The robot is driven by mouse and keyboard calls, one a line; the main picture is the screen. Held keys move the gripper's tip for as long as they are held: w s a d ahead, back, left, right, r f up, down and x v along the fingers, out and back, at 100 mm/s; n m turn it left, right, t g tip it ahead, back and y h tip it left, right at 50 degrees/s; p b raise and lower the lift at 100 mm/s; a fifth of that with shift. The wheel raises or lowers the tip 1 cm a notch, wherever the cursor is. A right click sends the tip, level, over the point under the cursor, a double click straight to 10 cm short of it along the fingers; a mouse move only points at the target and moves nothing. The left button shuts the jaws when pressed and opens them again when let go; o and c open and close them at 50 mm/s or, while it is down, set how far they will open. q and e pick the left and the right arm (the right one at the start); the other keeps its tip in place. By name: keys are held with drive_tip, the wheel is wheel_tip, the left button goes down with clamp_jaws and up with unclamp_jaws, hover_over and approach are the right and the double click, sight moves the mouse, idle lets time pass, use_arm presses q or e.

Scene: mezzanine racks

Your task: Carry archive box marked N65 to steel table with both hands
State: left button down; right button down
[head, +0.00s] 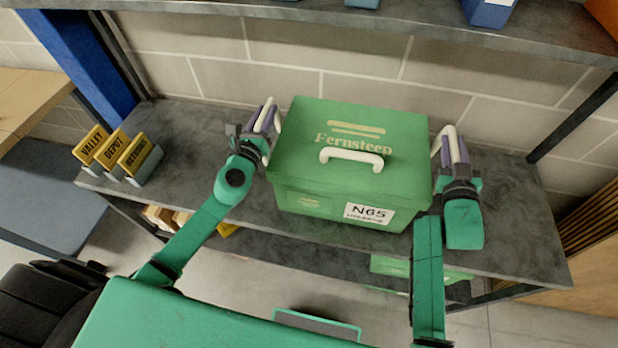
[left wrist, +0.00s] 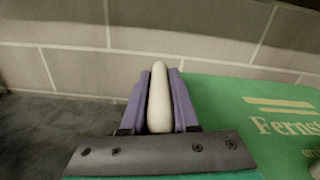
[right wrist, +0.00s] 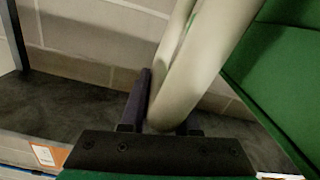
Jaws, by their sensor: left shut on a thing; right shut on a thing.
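The green archive box (head: 300,150) marked N65 stands on the grey rack shelf. It has a white label on its front, a white handle on its lid and a white handle on each side. My left gripper (head: 265,122) is shut on the left side handle, which also shows between its fingers in the left wrist view (left wrist: 159,100). My right gripper (head: 450,150) is shut on the right side handle, which also shows in the right wrist view (right wrist: 190,80). The steel table cannot be made out with certainty.
Several yellow-faced signs (head: 135,155) stand at the left end of the shelf (head: 520,230). An upper shelf (head: 400,20) with boxes hangs above, behind the green box. A blue rack post (head: 85,55) is at left. Another green box (head: 390,266) sits on the shelf below.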

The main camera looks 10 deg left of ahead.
use_arm(q)
drive_tip(key=shift+a+f+b, duration=0.2)
drive_tip(key=shift+f+b, duration=0.15)
drive_tip(key=shift+f, duration=0.2)
use_arm(e)
drive_tip(key=shift+d+f, duration=0.15)
drive_tip(key=shift+f, duration=0.45)
use_arm(q)
drive_tip(key=c, duration=0.7)
unclamp_jaws()
drive_tip(key=shift+d+r, duration=0.1)
drive_tip(key=shift+r, duration=0.05)
use_arm(e)
drive_tip(key=c, duration=0.6)
unclamp_jaws()
drive_tip(key=shift+r, duration=0.15)
drive_tip(key=shift+c, duration=0.2)
use_arm(q)
drive_tip(key=shift+o, duration=0.2)
drive_tip(key=shift+s, duration=0.1)
